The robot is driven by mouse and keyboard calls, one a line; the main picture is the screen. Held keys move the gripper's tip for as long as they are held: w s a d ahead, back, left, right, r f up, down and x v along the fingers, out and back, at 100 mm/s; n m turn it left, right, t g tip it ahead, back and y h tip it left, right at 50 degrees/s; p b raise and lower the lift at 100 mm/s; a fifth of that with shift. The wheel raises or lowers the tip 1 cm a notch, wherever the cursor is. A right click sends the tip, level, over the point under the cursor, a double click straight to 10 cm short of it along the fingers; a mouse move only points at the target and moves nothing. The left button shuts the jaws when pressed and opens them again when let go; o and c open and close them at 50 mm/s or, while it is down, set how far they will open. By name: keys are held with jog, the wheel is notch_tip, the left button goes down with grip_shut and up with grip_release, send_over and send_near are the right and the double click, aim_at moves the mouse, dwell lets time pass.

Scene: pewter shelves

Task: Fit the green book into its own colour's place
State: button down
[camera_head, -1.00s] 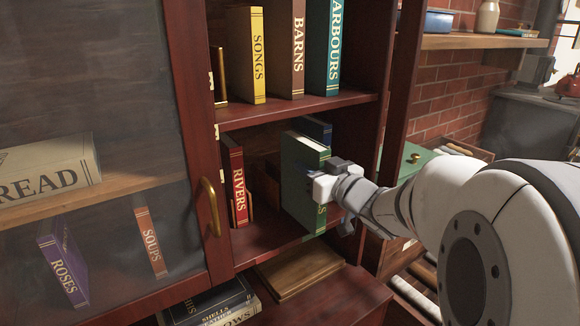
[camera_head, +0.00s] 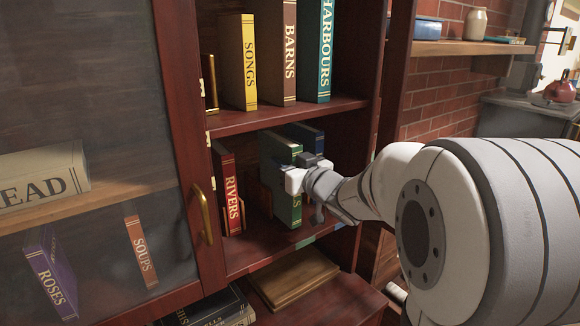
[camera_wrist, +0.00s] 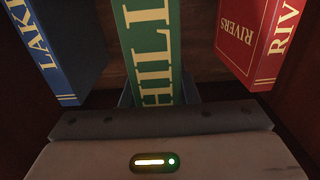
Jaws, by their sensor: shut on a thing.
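The green book (camera_head: 281,185) stands upright inside the lower shelf bay, spine outward. Its spine, reading "HILL" in part, fills the middle of the wrist view (camera_wrist: 150,45). My gripper (camera_head: 298,174) is shut on its spine end; the fingertips are partly hidden in the wrist view (camera_wrist: 158,97). The book stands between the red RIVERS book (camera_head: 230,190) and a dark blue book (camera_head: 309,134), with a gap on the red side. A green strip (camera_head: 304,242) marks the shelf's front edge near the book. Whether the book's base touches the shelf is unclear.
The shelf above (camera_head: 290,115) holds several upright books and limits the height. A glazed door (camera_head: 110,110) with a brass handle (camera_head: 202,213) stands left of the bay. A wooden board (camera_head: 292,277) and stacked books (camera_head: 208,306) lie below. The bay's right side post is close to my arm.

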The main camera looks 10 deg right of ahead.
jog(key=shift+w+a+f+b, duration=0.2)
jog(key=shift+w+a, duration=0.05)
jog(key=shift+w, duration=0.3)
jog(key=shift+w+a+f+b, duration=0.2)
jog(key=shift+w, duration=0.35)
jog(key=c, duration=1.4)
grip_release()
jog(key=o, duration=0.4)
jog(key=shift+c, duration=0.2)
jog(key=shift+s+f, duration=0.1)
jog(key=shift+f, duration=0.05)
